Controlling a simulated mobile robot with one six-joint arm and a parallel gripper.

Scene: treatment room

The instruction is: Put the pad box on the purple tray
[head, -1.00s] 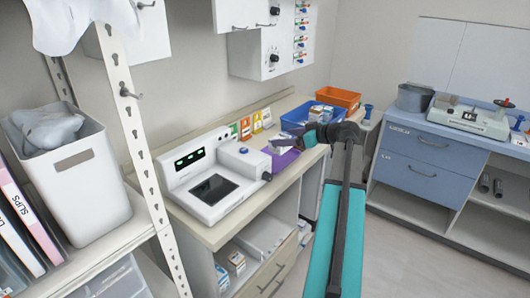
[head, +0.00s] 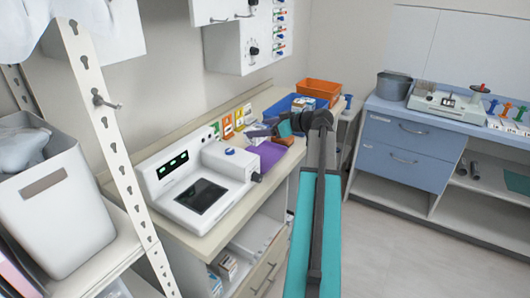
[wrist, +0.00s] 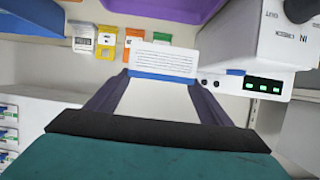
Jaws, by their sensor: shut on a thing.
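The pad box (wrist: 165,62), white with lines of small print and a blue edge, is held between the two dark fingers of my gripper (wrist: 165,78) in the wrist view. In the head view my gripper (head: 259,131) reaches left over the counter, and the box is hard to make out there. The purple tray (head: 266,155) lies flat on the counter, just right of the white machine. My gripper appears above the tray's far part. Height over the tray is hard to judge.
The white machine (head: 195,180) with green displays stands left of the tray. A blue bin (head: 279,108) holding boxes and an orange bin (head: 318,91) stand behind. Coloured cards (head: 228,125) line the wall. A brown object (head: 287,141) lies near the gripper.

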